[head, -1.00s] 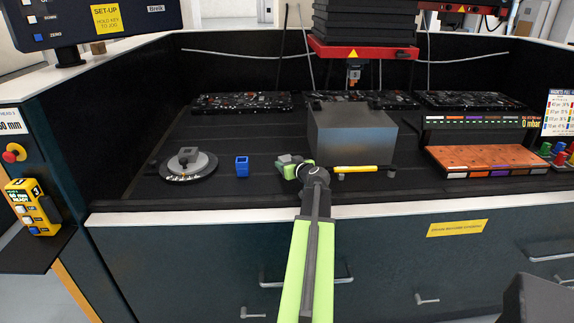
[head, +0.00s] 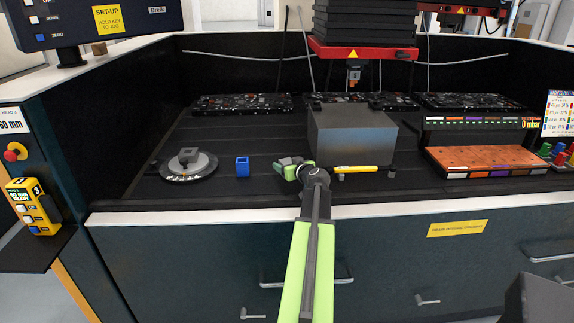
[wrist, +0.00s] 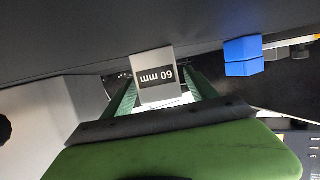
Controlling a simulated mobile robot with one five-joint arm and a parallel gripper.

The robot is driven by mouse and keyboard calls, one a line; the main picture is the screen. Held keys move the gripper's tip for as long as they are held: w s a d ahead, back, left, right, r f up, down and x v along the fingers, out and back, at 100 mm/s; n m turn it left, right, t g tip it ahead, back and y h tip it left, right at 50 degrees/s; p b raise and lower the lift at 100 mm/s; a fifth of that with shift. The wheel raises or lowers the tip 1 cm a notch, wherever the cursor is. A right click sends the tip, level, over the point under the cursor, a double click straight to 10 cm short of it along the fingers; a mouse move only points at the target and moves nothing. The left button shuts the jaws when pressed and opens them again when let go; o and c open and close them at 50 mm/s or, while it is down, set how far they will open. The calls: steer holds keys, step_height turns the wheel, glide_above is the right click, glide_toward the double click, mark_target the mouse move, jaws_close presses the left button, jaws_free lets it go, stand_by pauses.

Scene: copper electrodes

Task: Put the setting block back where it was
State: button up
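The grey setting block marked "60 mm" (wrist: 157,78) sits between the two green fingers of my gripper (wrist: 160,80) in the wrist view. The fingertips lie against its sides and it appears held; its label reads upside down there. In the head view my gripper (head: 291,166) is low over the dark bench bed, just left of the large grey metal block, with the small grey setting block (head: 285,161) at its tip. Whether the setting block touches the bed cannot be told.
A blue holder (head: 242,167) stands left of my gripper; it also shows in the wrist view (wrist: 242,56). Further left is a round plate (head: 188,176) with a grey piece on it. The large metal block (head: 352,140) and a yellow bar (head: 356,169) are close on the right.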

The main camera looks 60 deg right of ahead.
steer(key=shift+s+a+f, duration=0.1)
steer(key=shift+a+f, duration=0.3)
steer(key=shift+f, duration=0.05)
steer(key=shift+r, duration=0.25)
steer(key=shift+d+r+p, duration=0.1)
steer(key=shift+r+p, duration=0.4)
steer(key=shift+p, duration=0.35)
steer(key=p+v, duration=0.3)
steer(key=v, duration=0.8)
steer(key=shift+s+r, duration=0.15)
steer(key=shift+s, duration=0.1)
